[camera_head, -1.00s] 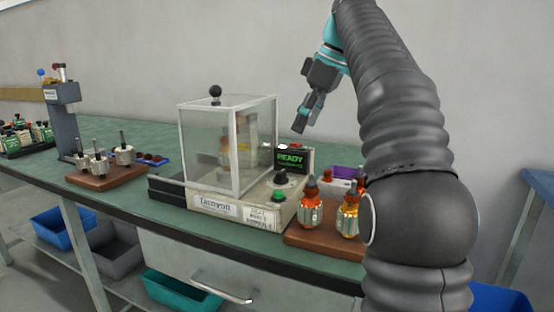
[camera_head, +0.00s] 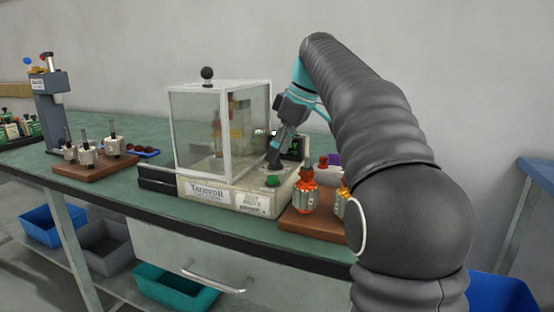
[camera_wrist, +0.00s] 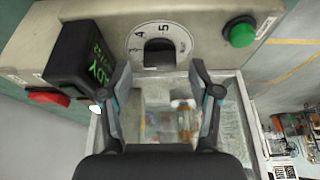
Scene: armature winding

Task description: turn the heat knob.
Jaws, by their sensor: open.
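The heat knob (camera_wrist: 160,52) is black and sits on a white dial plate (camera_wrist: 140,40) with numbers, 4 and 5 among them. In the wrist view it lies ahead of my gripper (camera_wrist: 158,74), roughly centred between the two open fingers, with room on both sides. In the head view my gripper (camera_head: 274,158) points down at the right part of the winding machine's top, over the control panel, and hides the knob. I cannot tell how far the fingertips are above the knob.
A green button (camera_wrist: 240,33) is right of the dial in the wrist view. The READY display (camera_wrist: 85,60) and a red button (camera_wrist: 48,96) are to its left. The clear guard box (camera_head: 222,130) stands close beside my gripper.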

